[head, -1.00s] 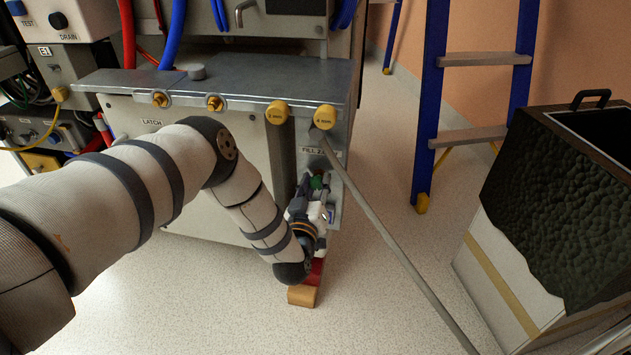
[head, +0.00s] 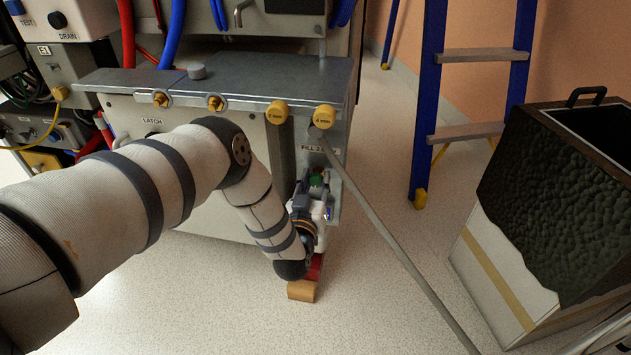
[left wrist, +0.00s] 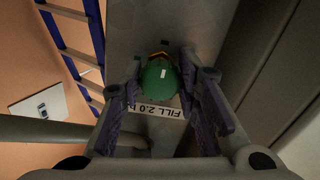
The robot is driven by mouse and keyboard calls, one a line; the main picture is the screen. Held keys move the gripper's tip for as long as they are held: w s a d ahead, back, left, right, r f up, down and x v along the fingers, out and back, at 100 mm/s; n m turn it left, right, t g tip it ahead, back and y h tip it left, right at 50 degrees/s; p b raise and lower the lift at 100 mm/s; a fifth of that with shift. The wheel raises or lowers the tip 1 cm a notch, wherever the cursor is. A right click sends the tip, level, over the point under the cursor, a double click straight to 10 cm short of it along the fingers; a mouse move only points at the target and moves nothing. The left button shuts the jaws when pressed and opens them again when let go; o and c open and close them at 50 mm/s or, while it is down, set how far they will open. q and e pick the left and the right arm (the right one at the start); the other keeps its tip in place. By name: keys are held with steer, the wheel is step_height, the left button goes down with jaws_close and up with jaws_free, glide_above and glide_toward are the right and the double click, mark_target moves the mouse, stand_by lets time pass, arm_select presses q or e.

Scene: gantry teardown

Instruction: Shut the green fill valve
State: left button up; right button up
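The green fill valve (head: 317,181) is a rounded knob on the narrow right-hand panel, below the FILL label. In the left wrist view its green knob (left wrist: 160,82) fills the space between the fingertips, with a short white mark on its face. My left gripper (head: 313,200) is at the valve, one finger on each side of the knob. In the left wrist view the fingers (left wrist: 160,92) appear to touch it on both sides, so the gripper looks shut on it. The knob's far side and its stem are mostly hidden. My right gripper is not in view.
A long grey rod (head: 395,245) slants from the panel down to the right, close to the gripper. A red and orange block (head: 302,290) is below my left wrist. A blue ladder (head: 428,100) and a dark-covered bin (head: 555,195) stand right.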

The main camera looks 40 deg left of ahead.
arm_select(q)
steer(key=o, duration=0.3)
steer(key=shift+o, duration=0.2)
steer(key=v, duration=1.2)
steer(key=shift+d, duration=0.1)
